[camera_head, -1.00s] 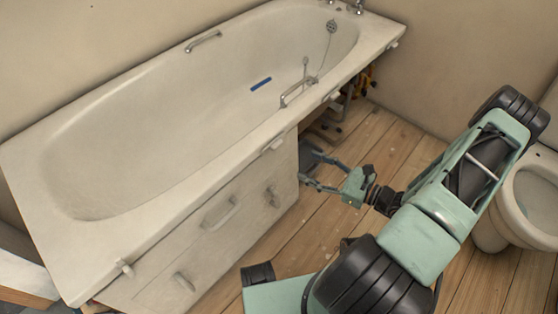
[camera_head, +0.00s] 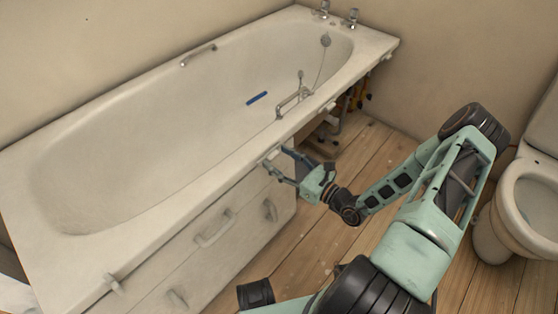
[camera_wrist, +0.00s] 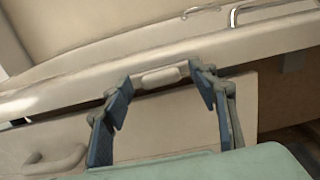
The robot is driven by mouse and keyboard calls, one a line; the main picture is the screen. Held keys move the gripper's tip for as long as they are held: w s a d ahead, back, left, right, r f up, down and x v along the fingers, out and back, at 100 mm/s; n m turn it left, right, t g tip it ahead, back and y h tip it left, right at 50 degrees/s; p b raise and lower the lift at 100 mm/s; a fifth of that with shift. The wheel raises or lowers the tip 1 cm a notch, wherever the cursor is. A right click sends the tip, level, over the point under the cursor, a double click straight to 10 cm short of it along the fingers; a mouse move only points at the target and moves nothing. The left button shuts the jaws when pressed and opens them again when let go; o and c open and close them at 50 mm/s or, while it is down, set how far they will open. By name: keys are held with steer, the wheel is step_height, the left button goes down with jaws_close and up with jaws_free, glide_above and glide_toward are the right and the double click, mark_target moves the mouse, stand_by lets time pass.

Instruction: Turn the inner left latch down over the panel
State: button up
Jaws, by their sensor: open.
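The inner left latch (camera_wrist: 160,76) is a small pale bar under the bath's front rim. In the wrist view it lies lengthwise along the rim, above the top edge of the panel (camera_wrist: 175,118). My gripper (camera_wrist: 161,84) is open, with one blue-grey finger on each side of the latch. Whether either finger touches it I cannot tell. In the head view my gripper (camera_head: 275,160) is at the rim near the right end of the pale panel (camera_head: 190,258) and largely hides this latch.
The bath (camera_head: 130,150) runs along the wall. Other latches sit at the rim's left (camera_head: 113,283) and further right (camera_head: 329,107). Handles (camera_head: 215,228) stick out from the panel. The space right of the panel is open, with pipework inside.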

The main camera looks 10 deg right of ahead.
steer(key=shift+w, duration=0.1)
steer(key=shift+c, duration=0.7)
steer(key=c, duration=1)
